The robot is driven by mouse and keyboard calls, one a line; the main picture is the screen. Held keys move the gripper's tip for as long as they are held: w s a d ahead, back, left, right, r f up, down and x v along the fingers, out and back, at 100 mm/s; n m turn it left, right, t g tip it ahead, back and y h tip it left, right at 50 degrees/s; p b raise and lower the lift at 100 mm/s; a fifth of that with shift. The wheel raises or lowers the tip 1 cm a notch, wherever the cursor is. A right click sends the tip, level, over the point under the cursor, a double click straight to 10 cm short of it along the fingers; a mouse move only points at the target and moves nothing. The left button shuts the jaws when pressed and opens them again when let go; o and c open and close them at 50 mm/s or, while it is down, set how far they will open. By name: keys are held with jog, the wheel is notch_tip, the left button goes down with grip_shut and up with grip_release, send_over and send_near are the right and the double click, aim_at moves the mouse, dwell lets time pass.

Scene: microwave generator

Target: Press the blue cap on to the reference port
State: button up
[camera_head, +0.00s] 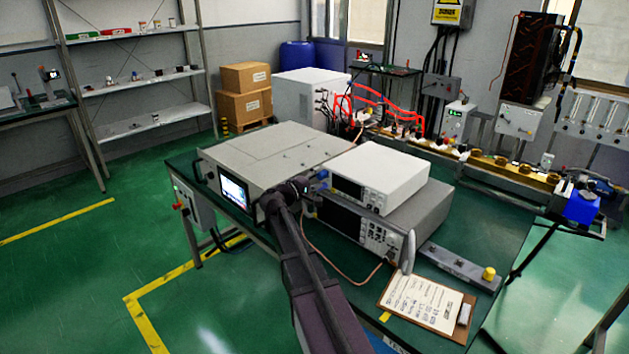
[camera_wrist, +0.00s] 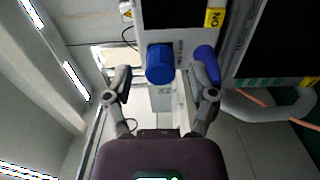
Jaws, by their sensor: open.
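A blue cap (camera_wrist: 160,63) shows in the wrist view, in front of the panel with dark screens and between my fingertips as seen. A second blue piece (camera_wrist: 206,62) is just right of it, partly behind my right finger. I cannot tell which one sits on the reference port, and the port itself is not clearly visible. My gripper (camera_wrist: 163,85) is open, with a finger on each side of the first blue cap; contact cannot be told. In the head view my gripper (camera_head: 308,190) is at the instrument fronts, with small blue bits (camera_head: 322,175) beside it.
A white instrument (camera_head: 380,175) sits on a grey one (camera_head: 390,222). A wide grey cabinet (camera_head: 275,155) with a lit screen stands left of them. A clipboard (camera_head: 425,303) and a grey bar with a yellow knob (camera_head: 489,273) lie on the green bench. An orange cable (camera_head: 345,280) hangs in front.

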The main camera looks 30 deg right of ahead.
jog(key=v, duration=1.2)
jog(key=shift+s, duration=0.1)
dwell(0.6)
jog(key=s+a+f+m+g+y+p, duration=0.35)
jog(key=s+f+y+p, duration=0.3)
jog(key=s+y, duration=0.4)
jog(key=s+a+f+g+y+p, duration=0.1)
jog(key=s+a+y+p, duration=0.3)
jog(key=s+a, duration=0.6)
jog(key=shift+s+a+g+y, duration=0.15)
jog(key=shift+s+g+y, duration=0.6)
jog(key=shift+y, duration=0.5)
jog(key=shift+w+f+m, duration=0.1)
jog(key=shift+m, duration=0.15)
